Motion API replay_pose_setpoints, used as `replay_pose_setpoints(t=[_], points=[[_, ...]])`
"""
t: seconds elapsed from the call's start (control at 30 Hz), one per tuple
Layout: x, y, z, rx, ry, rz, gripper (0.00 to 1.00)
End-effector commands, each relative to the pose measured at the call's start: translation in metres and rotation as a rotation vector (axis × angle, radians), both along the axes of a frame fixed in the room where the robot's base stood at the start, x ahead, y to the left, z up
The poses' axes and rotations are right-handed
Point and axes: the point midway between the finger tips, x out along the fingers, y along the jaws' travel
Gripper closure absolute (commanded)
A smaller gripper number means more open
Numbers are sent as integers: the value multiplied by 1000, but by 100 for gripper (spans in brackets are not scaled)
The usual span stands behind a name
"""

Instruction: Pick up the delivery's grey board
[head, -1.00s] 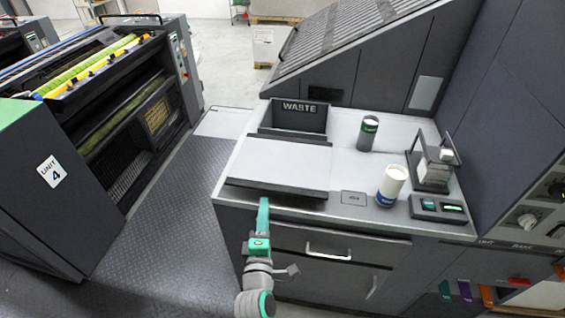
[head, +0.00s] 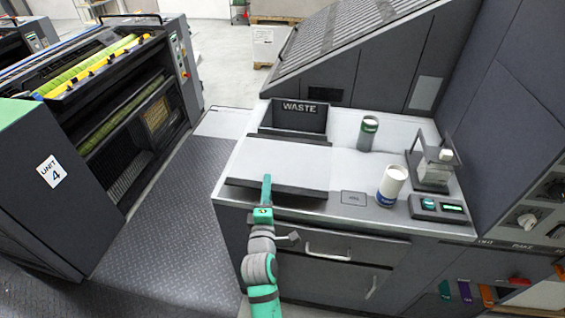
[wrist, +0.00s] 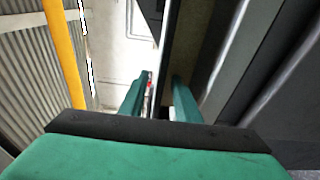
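The delivery's pale grey board (head: 283,162) lies flat on the counter in the head view, with a dark strip along its front edge. My gripper (head: 267,182) is at that front edge, with its tip overlapping the dark strip. In the wrist view my gripper (wrist: 160,97) shows two green fingers apart, so it is open. A thin dark edge runs up between them, likely the board seen edge-on. I cannot tell whether either finger touches it.
A WASTE bin (head: 302,115) stands behind the board. Drawers with handles (head: 328,252) are below. Press unit 4 (head: 51,172) is across the walkway.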

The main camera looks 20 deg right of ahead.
Motion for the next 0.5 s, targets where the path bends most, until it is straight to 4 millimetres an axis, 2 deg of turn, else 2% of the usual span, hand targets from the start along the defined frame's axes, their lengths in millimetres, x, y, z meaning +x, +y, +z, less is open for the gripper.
replay_pose_setpoints(t=[0.07, 0.13, 0.2, 0.5], points=[[0, 0, 0, 0, 0, 0, 70], [0, 0, 0, 0, 0, 0, 82], [0, 0, 0, 0, 0, 0, 99], [0, 1, 0, 0, 0, 1, 100]])
